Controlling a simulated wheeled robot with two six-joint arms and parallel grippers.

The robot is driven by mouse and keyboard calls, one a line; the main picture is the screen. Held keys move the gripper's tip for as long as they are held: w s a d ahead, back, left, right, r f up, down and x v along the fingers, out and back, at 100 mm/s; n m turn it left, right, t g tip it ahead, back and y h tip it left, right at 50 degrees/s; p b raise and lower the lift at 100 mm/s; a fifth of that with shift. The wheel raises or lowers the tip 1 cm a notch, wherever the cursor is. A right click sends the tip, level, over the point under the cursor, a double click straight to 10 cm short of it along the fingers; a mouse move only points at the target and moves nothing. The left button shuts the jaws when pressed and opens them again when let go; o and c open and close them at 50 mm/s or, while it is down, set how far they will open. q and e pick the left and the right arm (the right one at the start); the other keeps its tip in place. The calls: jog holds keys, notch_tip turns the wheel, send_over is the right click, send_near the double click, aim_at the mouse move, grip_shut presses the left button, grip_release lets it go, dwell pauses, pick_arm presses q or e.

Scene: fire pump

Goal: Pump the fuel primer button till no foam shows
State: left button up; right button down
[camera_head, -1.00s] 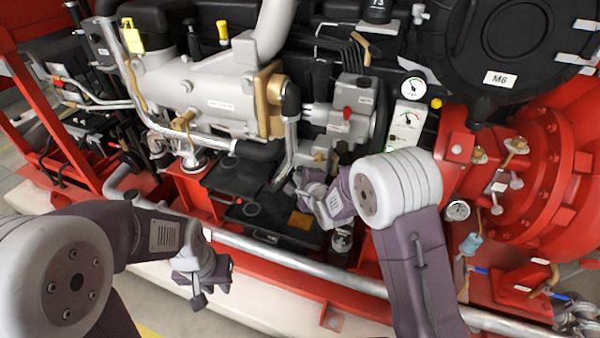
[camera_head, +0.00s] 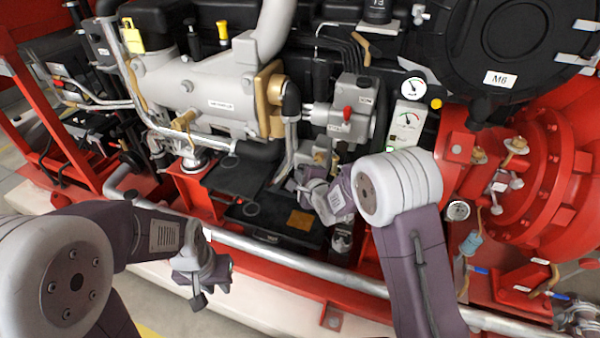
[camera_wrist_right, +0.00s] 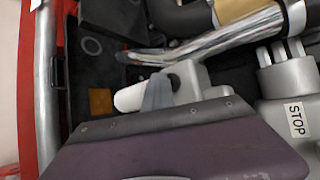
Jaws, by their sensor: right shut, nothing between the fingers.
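My right gripper (camera_head: 306,186) is in front of the engine, low beside the grey pump housing (camera_head: 318,157). It is shut and empty, and its tips are hard to make out. In the right wrist view, a grey tapered part (camera_wrist_right: 158,91) lies against a pale cylinder (camera_wrist_right: 130,98) and a grey block (camera_wrist_right: 193,79). I cannot tell whether that cylinder is the fuel primer button, or whether the tips touch it. No foam can be made out. My left gripper (camera_head: 199,290) hangs over the front rail, away from the engine; its jaws are unclear.
A grey box with a red knob (camera_head: 347,113) stands above the right gripper. A STOP label (camera_wrist_right: 297,119) shows at the right of the wrist view. A dark tray (camera_head: 246,208) lies below, and a silver rail (camera_head: 290,264) runs along the front.

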dwell(0.4)
jog(key=shift+s+a, duration=0.2)
jog(key=shift+s, duration=0.35)
jog(key=shift+s+a, duration=0.2)
jog(key=shift+s, duration=0.35)
jog(key=s, duration=0.1)
jog(key=s+a+b, duration=0.1)
jog(key=s, duration=0.1)
jog(key=s+a, duration=0.1)
jog(key=shift+s, duration=0.35)
dwell(2.2)
